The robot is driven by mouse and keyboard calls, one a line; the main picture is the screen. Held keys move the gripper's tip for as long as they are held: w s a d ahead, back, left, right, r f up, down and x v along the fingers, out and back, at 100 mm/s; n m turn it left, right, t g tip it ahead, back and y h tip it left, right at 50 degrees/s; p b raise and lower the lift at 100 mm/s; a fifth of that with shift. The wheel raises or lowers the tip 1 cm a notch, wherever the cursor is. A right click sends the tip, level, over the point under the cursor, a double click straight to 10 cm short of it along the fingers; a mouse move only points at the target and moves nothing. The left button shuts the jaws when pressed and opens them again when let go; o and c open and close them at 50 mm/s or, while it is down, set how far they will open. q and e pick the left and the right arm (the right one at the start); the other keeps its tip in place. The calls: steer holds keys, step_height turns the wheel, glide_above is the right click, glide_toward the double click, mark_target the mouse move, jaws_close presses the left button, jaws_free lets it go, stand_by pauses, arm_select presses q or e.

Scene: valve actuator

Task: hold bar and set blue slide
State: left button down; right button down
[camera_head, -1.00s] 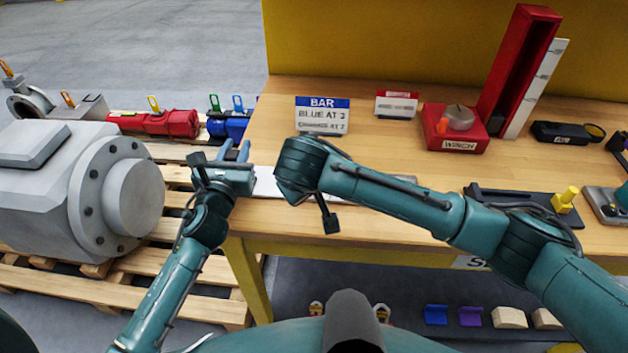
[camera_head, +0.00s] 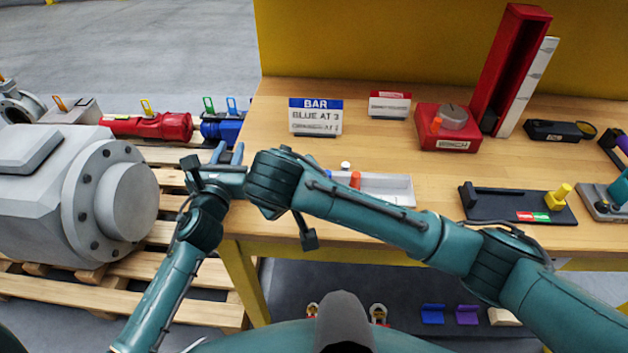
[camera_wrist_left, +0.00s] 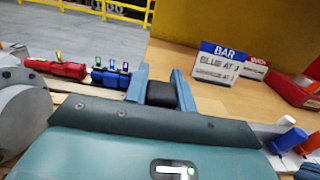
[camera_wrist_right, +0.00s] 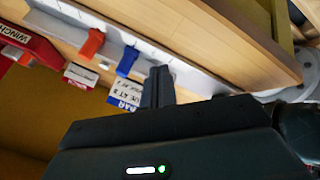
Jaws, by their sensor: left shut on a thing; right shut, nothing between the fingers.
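The bar is a pale rail (camera_head: 385,187) near the table's front edge, partly hidden by my right arm in the head view. It bears an orange slide (camera_head: 355,180) and a blue slide (camera_head: 328,173). In the right wrist view the blue slide (camera_wrist_right: 127,61) and orange slide (camera_wrist_right: 92,42) stand up from the rail. My left gripper (camera_wrist_left: 161,92) is shut on a dark block (camera_wrist_left: 161,95) at the rail's left side. My right gripper (camera_wrist_right: 158,75) is shut and empty, close beside the blue slide; contact is unclear. Its fingers are hidden in the head view.
A sign (camera_head: 315,117) reads BAR, BLUE AT 3; its lower line is blurred. A red winch box (camera_head: 445,135) and tall red holder (camera_head: 510,60) stand behind. A dark tray (camera_head: 500,205) with a yellow knob lies right. Pallets with a grey motor (camera_head: 60,190) are left.

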arm_select(q)
steer(key=shift+r, duration=0.1)
arm_select(e)
steer(key=v, duration=0.9)
steer(key=shift+w, duration=0.15)
steer(key=shift+d+r, duration=0.1)
arm_select(q)
steer(key=c, duration=1.1)
jaws_free()
